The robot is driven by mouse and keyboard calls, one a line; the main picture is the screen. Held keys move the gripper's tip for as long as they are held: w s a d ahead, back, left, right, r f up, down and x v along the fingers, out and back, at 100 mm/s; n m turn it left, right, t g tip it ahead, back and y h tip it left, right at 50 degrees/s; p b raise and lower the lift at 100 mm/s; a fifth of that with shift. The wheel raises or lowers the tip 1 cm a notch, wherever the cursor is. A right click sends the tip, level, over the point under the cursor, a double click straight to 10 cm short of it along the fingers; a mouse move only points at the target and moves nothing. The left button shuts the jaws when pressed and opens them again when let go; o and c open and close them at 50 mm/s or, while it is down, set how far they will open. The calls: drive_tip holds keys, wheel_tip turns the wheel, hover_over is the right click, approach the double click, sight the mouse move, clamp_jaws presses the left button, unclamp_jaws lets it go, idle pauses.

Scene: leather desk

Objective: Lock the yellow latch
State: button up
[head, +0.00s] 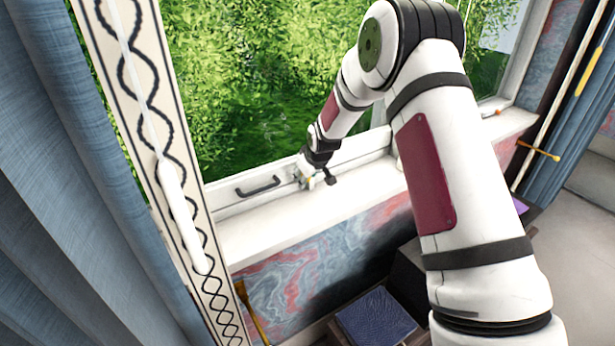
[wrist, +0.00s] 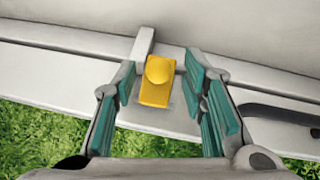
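The yellow latch (wrist: 157,82) shows in the wrist view as a small yellow block with a rounded knob, mounted on the white window frame. My gripper (wrist: 160,90) is open, with its teal-padded fingers on either side of the latch and gaps between them and it. In the head view my gripper (head: 313,178) is low at the window's bottom frame, above the white sill. The latch is too small and too covered by my gripper to make out there.
A dark handle (head: 258,187) is on the window frame left of my gripper; it also shows in the wrist view (wrist: 280,114). The white sill (head: 290,222) is mostly clear. Blue curtains (head: 75,190) hang at the left, and dark furniture with a blue top (head: 376,318) stands below.

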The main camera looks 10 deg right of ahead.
drive_tip(key=v, duration=1.1)
drive_tip(key=shift+s+r, duration=0.2)
drive_tip(key=shift+r, duration=0.2)
drive_tip(key=shift+d, duration=0.1)
